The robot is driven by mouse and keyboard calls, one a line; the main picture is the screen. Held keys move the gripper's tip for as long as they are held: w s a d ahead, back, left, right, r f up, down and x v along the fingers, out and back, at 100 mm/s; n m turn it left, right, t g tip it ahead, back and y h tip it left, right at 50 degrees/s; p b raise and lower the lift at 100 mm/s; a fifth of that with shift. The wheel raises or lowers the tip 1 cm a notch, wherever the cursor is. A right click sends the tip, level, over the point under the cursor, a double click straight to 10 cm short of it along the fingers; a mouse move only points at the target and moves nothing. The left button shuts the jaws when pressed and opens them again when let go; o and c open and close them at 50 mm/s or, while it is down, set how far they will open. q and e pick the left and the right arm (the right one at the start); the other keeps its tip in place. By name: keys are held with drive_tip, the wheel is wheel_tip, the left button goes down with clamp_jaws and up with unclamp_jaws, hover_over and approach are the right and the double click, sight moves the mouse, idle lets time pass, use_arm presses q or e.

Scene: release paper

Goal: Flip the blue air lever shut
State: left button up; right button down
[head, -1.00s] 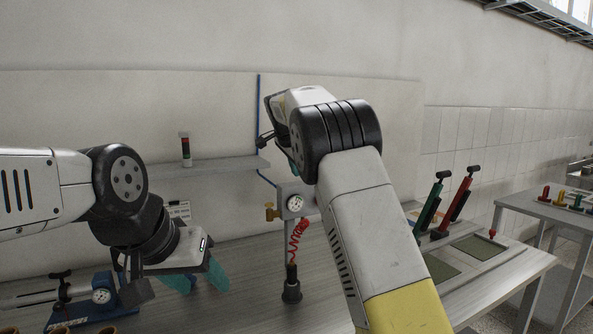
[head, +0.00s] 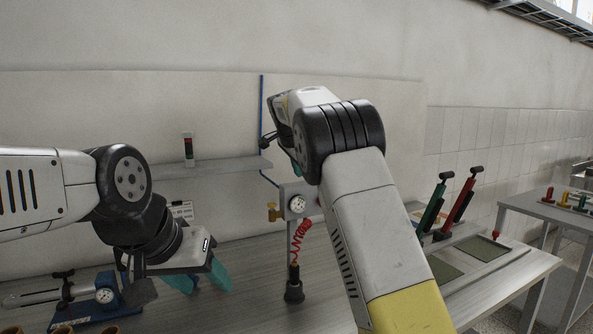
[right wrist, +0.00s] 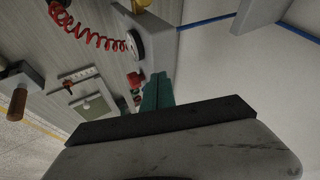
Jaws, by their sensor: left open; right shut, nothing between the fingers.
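A grey air unit stands above the bench with a round white gauge (head: 297,204) and a brass valve (head: 273,212) at its left. A blue air line (head: 262,105) runs down the wall behind it. I cannot make out a blue lever in either view; my right arm covers part of this area. My right gripper (right wrist: 157,92) is shut and empty, its teal fingers close together near the gauge in the right wrist view (right wrist: 134,45). My left gripper (head: 206,279) is open and empty, low over the bench, left of the air unit.
A red coiled hose (head: 299,242) hangs below the gauge to a dark nozzle (head: 294,287) on the bench (head: 240,265). A shelf (head: 210,167) holds a small indicator. Green and red levers (head: 459,207) stand at right. A blue-based device (head: 115,308) sits at lower left.

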drive_tip(key=shift+w+d, duration=0.1)
drive_tip(key=shift+d, duration=0.05)
drive_tip(key=shift+w+d, duration=0.3)
drive_tip(key=shift+d, duration=0.25)
idle(0.3)
